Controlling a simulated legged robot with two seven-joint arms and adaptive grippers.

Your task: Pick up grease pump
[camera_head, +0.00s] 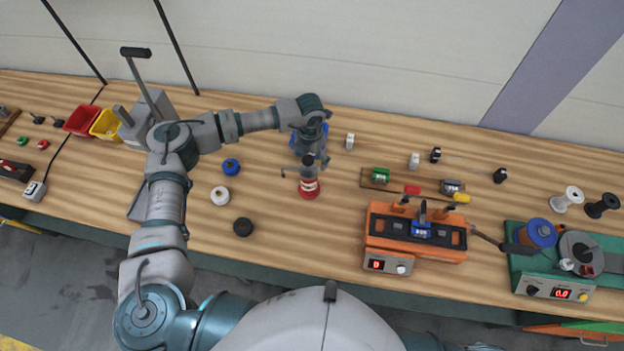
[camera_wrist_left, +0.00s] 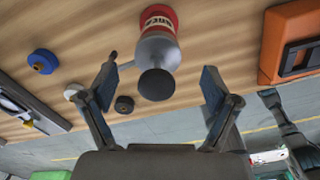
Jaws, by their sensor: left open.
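The grease pump (camera_head: 309,187) looks like a small red bottle with a white label band, a grey upper part and a side spout. It stands upright on the wooden bench in the head view. In the left wrist view the pump (camera_wrist_left: 158,45) shows its dark round top toward the camera, centred between the fingers. My left gripper (camera_head: 312,152) is just above and behind the pump in the head view. Its fingers (camera_wrist_left: 160,88) are open on either side of the pump's top, with visible gaps and no contact seen. My right gripper is not in view.
An orange device (camera_head: 416,233) with a display stands right of the pump. Blue (camera_head: 231,167), white (camera_head: 220,196) and black (camera_head: 243,227) round pieces lie to its left. Red (camera_head: 82,121) and yellow bins are far left. A green-based spool machine (camera_head: 555,262) is far right.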

